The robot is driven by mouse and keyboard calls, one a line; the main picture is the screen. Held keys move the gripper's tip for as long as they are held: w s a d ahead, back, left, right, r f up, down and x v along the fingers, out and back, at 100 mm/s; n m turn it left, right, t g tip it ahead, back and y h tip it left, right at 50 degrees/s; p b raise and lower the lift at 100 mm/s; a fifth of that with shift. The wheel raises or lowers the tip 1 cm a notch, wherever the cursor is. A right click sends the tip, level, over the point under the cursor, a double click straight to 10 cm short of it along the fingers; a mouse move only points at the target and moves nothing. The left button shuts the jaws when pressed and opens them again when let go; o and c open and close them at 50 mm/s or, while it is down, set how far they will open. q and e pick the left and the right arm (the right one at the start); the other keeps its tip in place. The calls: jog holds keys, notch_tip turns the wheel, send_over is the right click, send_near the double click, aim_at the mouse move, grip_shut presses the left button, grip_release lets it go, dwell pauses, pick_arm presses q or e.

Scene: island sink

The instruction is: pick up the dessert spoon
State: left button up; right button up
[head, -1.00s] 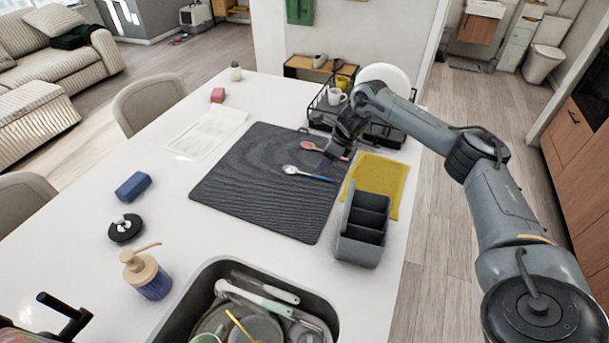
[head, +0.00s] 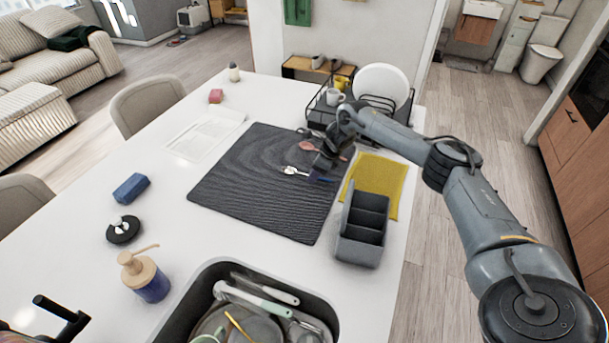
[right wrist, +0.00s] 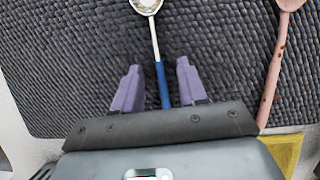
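The dessert spoon has a metal bowl (head: 290,170) and a blue handle, and lies on the dark drying mat (head: 262,190). It also shows in the right wrist view, its blue handle (right wrist: 163,85) running down between the fingers. My right gripper (head: 320,173) is over the handle end, and in the right wrist view its two purple fingers (right wrist: 157,80) are open, one on each side of the handle with gaps. The lower end of the handle is hidden by the gripper body. My left gripper is not in view.
A pink spoon (head: 307,146) lies on the mat beside the dessert spoon, and it shows at the right wrist view's right side (right wrist: 273,75). A yellow cloth (head: 378,180), a grey caddy (head: 358,248) and a dish rack (head: 375,130) are close by. The sink (head: 205,280) is in front.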

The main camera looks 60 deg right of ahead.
grip_shut()
jog(key=shift+r, duration=0.1)
